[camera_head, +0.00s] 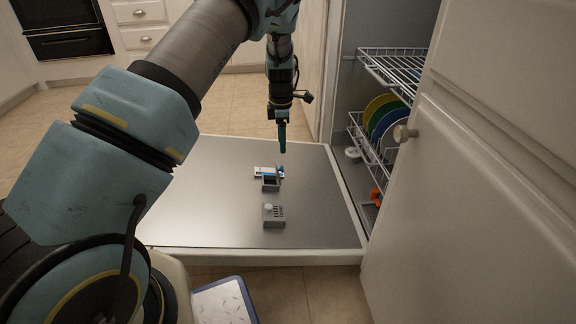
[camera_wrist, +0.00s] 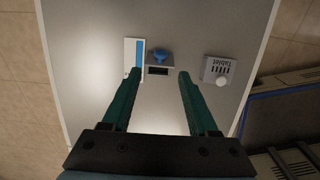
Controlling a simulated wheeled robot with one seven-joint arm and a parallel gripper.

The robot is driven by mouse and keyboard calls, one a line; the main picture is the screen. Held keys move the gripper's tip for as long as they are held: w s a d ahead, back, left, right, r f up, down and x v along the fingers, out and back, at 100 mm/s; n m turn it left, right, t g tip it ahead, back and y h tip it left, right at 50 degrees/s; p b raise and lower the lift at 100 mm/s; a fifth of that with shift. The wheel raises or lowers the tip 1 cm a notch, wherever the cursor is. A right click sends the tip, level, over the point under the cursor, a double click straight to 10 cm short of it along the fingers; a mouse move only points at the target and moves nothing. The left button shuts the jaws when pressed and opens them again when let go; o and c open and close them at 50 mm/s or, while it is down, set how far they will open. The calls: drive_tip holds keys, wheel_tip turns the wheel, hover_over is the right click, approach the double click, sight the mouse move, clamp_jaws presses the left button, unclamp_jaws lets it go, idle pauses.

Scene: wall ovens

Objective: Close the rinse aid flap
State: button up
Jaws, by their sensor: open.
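The rinse aid compartment (camera_head: 270,184) is a small grey box on the inner face of the lowered dishwasher door. Beside it lies a white and blue flap (camera_head: 262,171), swung out to the side and apparently open. In the wrist view the flap (camera_wrist: 130,52) is left of the compartment (camera_wrist: 159,71), which has a dark opening and a blue knob (camera_wrist: 160,55). My gripper (camera_head: 282,150) points down above the door, just beyond the compartment. In the wrist view my gripper (camera_wrist: 158,74) is open and empty, its green fingers spread, the left tip near the flap's lower end. Height above the flap is hard to judge.
A grey tablet compartment (camera_head: 273,220) with a white knob sits nearer on the same door (camera_head: 200,200). Dish racks (camera_head: 395,65) with coloured plates stand inside the dishwasher on the right. A white cabinet door (camera_head: 480,190) fills the right side. The rest of the door surface is clear.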

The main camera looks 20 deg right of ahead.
wheel_tip(320, 180, down, 10)
drive_tip(key=b, duration=0.3)
clamp_jaws()
idle(0.5)
